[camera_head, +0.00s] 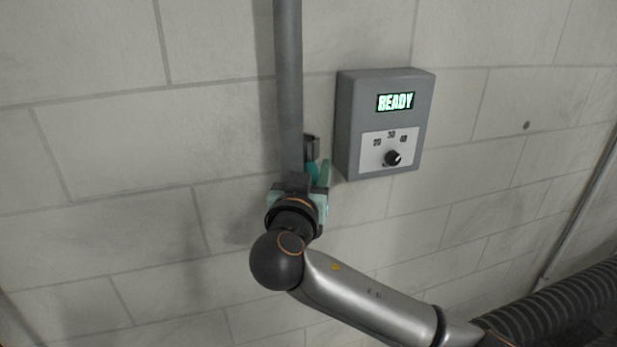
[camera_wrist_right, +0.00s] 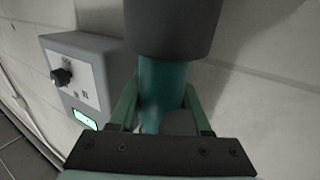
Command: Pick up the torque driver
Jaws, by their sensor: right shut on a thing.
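The torque driver has a teal body (camera_wrist_right: 165,82) and a thick dark grey end (camera_wrist_right: 175,25) in the right wrist view. The teal body runs between the two green fingers of my right gripper (camera_wrist_right: 160,100), which is shut on it. In the head view my right gripper (camera_head: 318,178) is at the wall beside the lower end of a grey vertical pipe. A small dark and teal part (camera_head: 311,150) shows just above it there, partly hidden by the pipe and gripper. My left gripper is in neither view.
A grey control box (camera_head: 354,125) with a lit READY display (camera_head: 395,102) and a black knob (camera_head: 393,158) is on the wall, close to the right of my gripper. The grey vertical pipe (camera_head: 288,80) stands directly above my wrist. The block wall (camera_head: 120,130) is bare to the left.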

